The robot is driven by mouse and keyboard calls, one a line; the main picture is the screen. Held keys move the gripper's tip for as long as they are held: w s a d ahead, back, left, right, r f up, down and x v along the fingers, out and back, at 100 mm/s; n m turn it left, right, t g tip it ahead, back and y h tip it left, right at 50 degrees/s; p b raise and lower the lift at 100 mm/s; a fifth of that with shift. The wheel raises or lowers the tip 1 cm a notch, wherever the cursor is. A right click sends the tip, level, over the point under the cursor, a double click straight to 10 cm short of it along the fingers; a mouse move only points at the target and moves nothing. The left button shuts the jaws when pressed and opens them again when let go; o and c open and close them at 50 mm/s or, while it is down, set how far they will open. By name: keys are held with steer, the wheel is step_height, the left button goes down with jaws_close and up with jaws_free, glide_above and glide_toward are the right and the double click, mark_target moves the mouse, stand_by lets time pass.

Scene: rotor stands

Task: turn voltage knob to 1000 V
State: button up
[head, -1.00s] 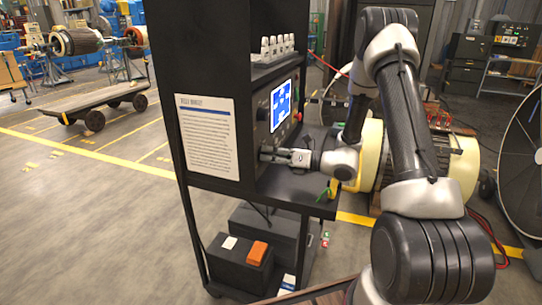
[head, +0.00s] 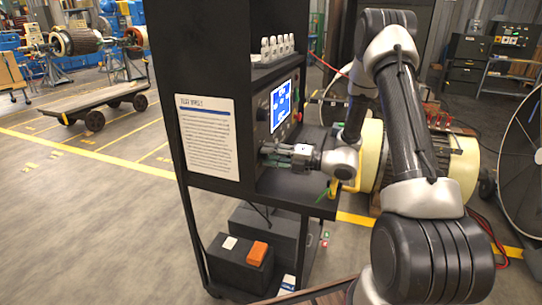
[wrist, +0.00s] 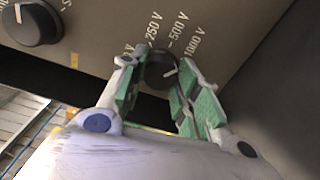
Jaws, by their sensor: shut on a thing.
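The voltage knob (wrist: 158,72) is small, round and black in the wrist view, with the printed labels 250 V, 500 V and 1000 V (wrist: 194,42) above and to its right. A short pale mark shows on the knob's right side, toward the 1000 V side. The right finger is close beside it, so I cannot tell its exact setting. My gripper (wrist: 157,80) has its green-padded fingers on either side of the knob, shut on it. In the head view, my gripper (head: 270,155) reaches left to the panel's lower part, and the fingers hide the knob.
Another, larger black knob (wrist: 38,22) sits at the upper left of the wrist view. A blue lit screen (head: 281,105) is above my gripper on the panel. The cabinet's black shelf (head: 300,188) lies below the gripper. A printed sheet (head: 208,137) covers the cabinet's side.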

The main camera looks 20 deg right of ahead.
steer(key=shift+m, duration=0.6)
steer(key=o, duration=1.1)
steer(key=shift+c, duration=0.2)
steer(key=v, duration=1.2)
steer(key=shift+d+f, duration=0.1)
